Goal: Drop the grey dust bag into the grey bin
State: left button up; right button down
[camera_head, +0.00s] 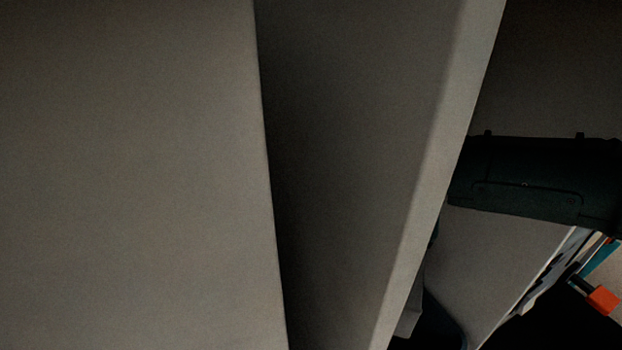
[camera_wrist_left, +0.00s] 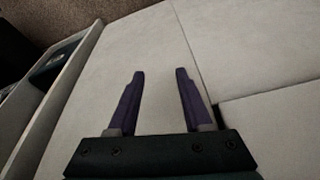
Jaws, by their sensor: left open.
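My left gripper (camera_wrist_left: 161,74) shows in the left wrist view with its two purple fingers apart and nothing between them. Behind the fingertips is a pale, flat surface (camera_wrist_left: 145,45); I cannot tell how far away it is. I cannot make out the grey dust bag or the grey bin in either view. My right gripper is not in view.
Large grey-brown panels (camera_head: 130,180) fill most of the head view and block the scene. A dark green-black body (camera_head: 535,180) at right is unclear. An orange piece (camera_head: 602,299) shows lower right. A dark object (camera_wrist_left: 55,62) lies beyond a pale edge at left in the wrist view.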

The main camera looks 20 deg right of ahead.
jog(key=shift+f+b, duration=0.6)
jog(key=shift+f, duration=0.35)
pick_arm(q)
notch_tip(320, 180, down, 2)
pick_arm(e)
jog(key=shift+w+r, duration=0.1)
pick_arm(q)
jog(key=shift+w+a, duration=0.1)
pick_arm(e)
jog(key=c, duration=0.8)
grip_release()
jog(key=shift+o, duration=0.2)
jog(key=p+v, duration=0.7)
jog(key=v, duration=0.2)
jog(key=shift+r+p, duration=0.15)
jog(key=shift+p, duration=0.2)
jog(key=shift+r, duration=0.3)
pick_arm(q)
notch_tip(320, 180, up, 8)
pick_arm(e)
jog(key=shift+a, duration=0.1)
